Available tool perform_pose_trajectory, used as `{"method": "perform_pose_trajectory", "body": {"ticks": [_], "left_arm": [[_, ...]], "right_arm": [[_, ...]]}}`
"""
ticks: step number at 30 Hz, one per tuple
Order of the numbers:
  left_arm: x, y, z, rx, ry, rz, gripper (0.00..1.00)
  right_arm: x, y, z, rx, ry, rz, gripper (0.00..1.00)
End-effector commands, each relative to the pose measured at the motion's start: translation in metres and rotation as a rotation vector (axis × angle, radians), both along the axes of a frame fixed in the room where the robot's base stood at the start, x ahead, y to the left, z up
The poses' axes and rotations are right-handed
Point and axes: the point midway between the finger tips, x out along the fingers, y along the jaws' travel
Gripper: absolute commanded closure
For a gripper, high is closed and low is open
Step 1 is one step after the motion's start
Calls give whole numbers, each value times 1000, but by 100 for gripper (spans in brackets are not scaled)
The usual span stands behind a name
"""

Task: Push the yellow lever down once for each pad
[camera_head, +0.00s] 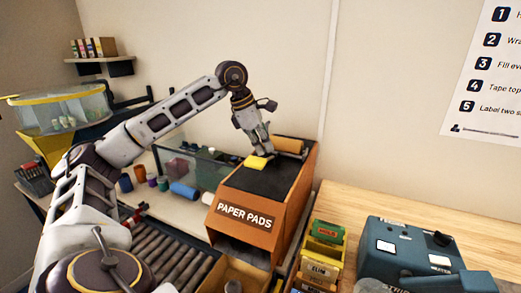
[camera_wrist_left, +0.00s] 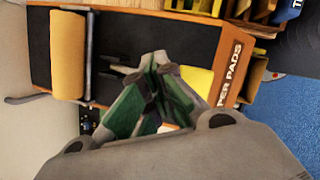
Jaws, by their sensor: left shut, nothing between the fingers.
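The orange paper pads dispenser (camera_head: 245,216) stands at the centre, with a black sloping top and a dark mouth low in front. Its yellow lever (camera_head: 257,162) sits on the top's left edge; it also shows in the wrist view (camera_wrist_left: 198,86), partly hidden by my fingers. My left gripper (camera_head: 268,153) is shut and empty over the dispenser top, between the lever and the brown paper roll (camera_head: 289,146). In the wrist view its fingertips (camera_wrist_left: 156,62) are beside the lever; I cannot tell whether they touch it. No pad is clearly visible. My right gripper is out of view.
A roller conveyor (camera_head: 180,255) runs left of the dispenser, and an open carton (camera_head: 238,272) sits below its mouth. Labelled bins (camera_head: 323,250) and a blue-grey machine (camera_head: 415,255) stand to the right. Cylinders, including a blue one (camera_head: 184,190), lie behind the conveyor.

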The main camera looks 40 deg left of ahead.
Motion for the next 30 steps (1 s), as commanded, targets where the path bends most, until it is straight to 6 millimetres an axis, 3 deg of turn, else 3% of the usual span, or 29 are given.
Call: {"method": "perform_pose_trajectory", "body": {"ticks": [30], "left_arm": [[-3,-1,-7,0,1,0,100]], "right_arm": [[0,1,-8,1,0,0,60]]}}
